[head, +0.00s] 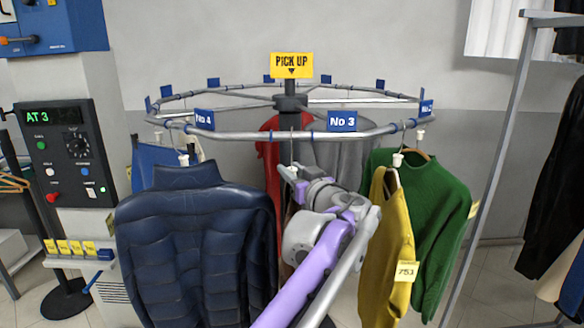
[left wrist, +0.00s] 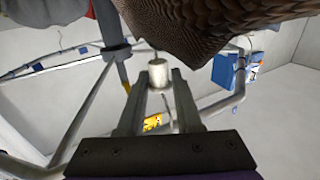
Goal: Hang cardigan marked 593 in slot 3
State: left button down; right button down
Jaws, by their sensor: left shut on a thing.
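My left gripper (head: 290,172) is raised at the front of the rail, below the No 3 sign (head: 342,121). In the left wrist view the gripper (left wrist: 157,82) is shut on the white neck (left wrist: 157,72) of a hanger. A brown knitted garment (left wrist: 205,22) shows at the hanger. In the head view a thin hook (head: 291,150) rises from the gripper to the front rail (head: 270,135); I cannot tell whether it rests on it. My arm hides most of this garment, and no 593 tag is visible. My right gripper is not in view.
A navy puffer jacket (head: 195,245) hangs at left below the No 4 sign (head: 204,119). A mustard garment tagged 751 (head: 386,250) and a green sweater (head: 440,220) hang at right. Red (head: 268,165) and grey (head: 345,155) garments hang behind. A control panel reading AT 3 (head: 68,150) stands left.

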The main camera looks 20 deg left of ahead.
pick_arm(q)
jog(key=shift+f, duration=0.2)
dwell(1.1)
jog(key=c, duration=0.5)
grip_release()
jog(key=shift+d, duration=0.1)
jog(key=v, duration=1)
jog(key=shift+s+d, duration=0.2)
jog(key=shift+s, duration=0.1)
